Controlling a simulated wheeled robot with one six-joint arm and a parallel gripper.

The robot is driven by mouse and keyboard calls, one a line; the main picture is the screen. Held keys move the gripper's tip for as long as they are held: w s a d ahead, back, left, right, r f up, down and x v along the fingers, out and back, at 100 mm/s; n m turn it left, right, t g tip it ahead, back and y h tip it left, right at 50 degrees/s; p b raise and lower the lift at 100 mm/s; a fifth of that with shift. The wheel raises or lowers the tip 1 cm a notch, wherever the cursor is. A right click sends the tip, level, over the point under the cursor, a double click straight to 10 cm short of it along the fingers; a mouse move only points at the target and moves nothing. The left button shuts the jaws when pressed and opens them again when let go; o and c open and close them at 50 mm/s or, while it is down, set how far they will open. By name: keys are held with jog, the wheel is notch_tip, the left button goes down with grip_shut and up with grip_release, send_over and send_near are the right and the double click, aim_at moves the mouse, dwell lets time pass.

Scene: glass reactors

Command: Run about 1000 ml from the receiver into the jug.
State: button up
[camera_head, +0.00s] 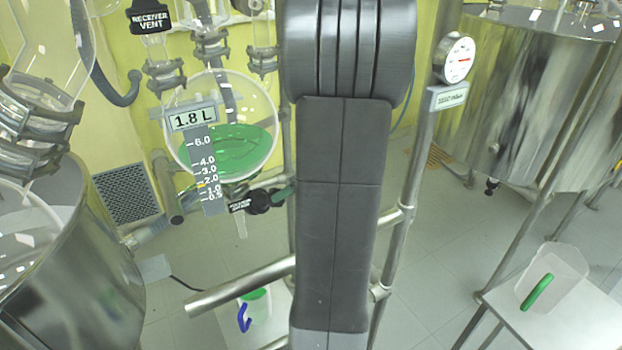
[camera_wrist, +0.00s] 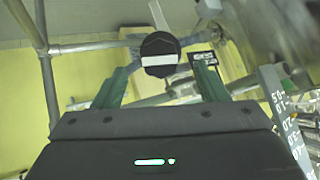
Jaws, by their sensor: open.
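The receiver (camera_head: 262,110) is a round glass vessel with green liquid in its lower part; its display (camera_head: 193,118) reads 1.8 L. Below it is a black outlet valve knob (camera_head: 258,202), with a glass spout pointing down. A jug (camera_head: 262,312) with a blue handle and green inside stands low beneath the outlet. In the wrist view, my gripper (camera_wrist: 166,68) is open. Its green fingers are on either side of a round black knob (camera_wrist: 160,48) with a white label, with gaps showing. In the head view, my arm hides most of the gripper.
A second jug (camera_head: 568,268) with a green handle is on a white table (camera_head: 560,325) at right. Steel pipes (camera_head: 240,287) of the frame cross in front of the lower jug. A steel vessel (camera_head: 75,265) is at left, and a large steel tank (camera_head: 530,90) at right.

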jog(key=v, duration=0.6)
jog(key=shift+d+r+b, duration=0.2)
jog(key=shift+r+b, duration=0.05)
jog(key=shift+b, duration=0.15)
jog(key=shift+s+f, duration=0.1)
